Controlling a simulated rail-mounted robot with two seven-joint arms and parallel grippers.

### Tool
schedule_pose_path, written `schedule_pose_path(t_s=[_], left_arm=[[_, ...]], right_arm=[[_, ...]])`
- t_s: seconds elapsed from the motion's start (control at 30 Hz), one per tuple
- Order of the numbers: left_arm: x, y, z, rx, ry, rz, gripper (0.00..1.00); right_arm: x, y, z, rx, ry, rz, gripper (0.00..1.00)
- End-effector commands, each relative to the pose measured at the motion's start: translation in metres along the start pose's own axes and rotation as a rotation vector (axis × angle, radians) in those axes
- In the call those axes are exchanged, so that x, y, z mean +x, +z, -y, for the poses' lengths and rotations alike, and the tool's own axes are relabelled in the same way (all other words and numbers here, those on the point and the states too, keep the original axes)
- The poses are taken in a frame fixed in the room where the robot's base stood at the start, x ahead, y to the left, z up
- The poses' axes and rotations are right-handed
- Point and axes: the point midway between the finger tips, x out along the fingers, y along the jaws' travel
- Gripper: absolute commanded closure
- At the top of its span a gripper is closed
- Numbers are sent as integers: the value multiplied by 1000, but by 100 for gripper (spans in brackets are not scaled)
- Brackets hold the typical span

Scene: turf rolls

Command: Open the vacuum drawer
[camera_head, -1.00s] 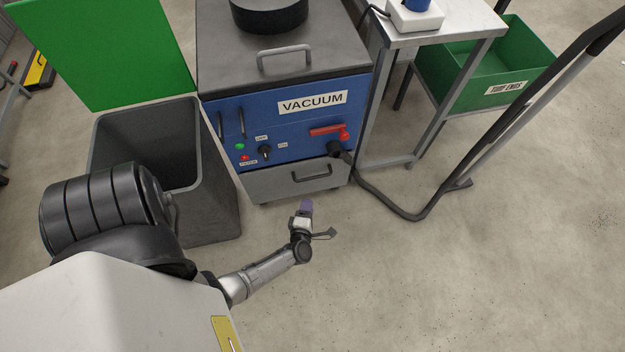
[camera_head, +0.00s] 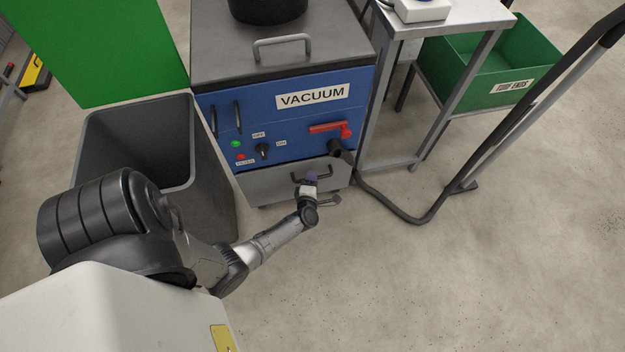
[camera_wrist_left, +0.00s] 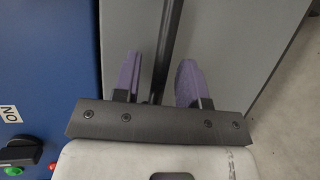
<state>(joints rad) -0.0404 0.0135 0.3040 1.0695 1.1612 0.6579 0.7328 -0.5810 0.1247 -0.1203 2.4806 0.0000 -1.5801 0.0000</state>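The vacuum (camera_head: 262,133) is a blue cabinet with a grey top. Its drawer (camera_head: 265,186) is the grey front at the bottom and looks shut; its grey face also fills much of the left wrist view (camera_wrist_left: 235,40). The dark drawer handle (camera_head: 326,172) is partly hidden behind my left gripper (camera_head: 311,176). In the left wrist view, the handle bar (camera_wrist_left: 169,45) runs between the two purple fingers of that gripper (camera_wrist_left: 160,80). The fingers are apart, with gaps showing on both sides of the bar. My right gripper is not in view.
A grey bin (camera_head: 215,195) stands close on the left, beside my arm. A black hose (camera_head: 395,213) curves over the floor at the right. A table (camera_head: 468,22) and a green turf-ends crate (camera_head: 535,52) stand further right. The floor before the drawer is clear.

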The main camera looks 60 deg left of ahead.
Motion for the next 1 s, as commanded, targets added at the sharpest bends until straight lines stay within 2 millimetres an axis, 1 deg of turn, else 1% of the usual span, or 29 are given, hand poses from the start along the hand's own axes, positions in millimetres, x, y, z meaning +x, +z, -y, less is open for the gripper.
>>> schedule_pose_path(t_s=[0.13, 0.43, 0.83, 1.0], left_arm=[[6, 0, 0, 0, 1, 0, 61], [6, 0, -1, 0, 0, 0, 61], [6, 0, 0, 0, 1, 0, 100], [6, 0, 0, 0, 1, 0, 100]], right_arm=[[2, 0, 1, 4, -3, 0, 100], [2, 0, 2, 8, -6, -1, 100], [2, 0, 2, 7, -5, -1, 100], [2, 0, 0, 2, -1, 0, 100]])
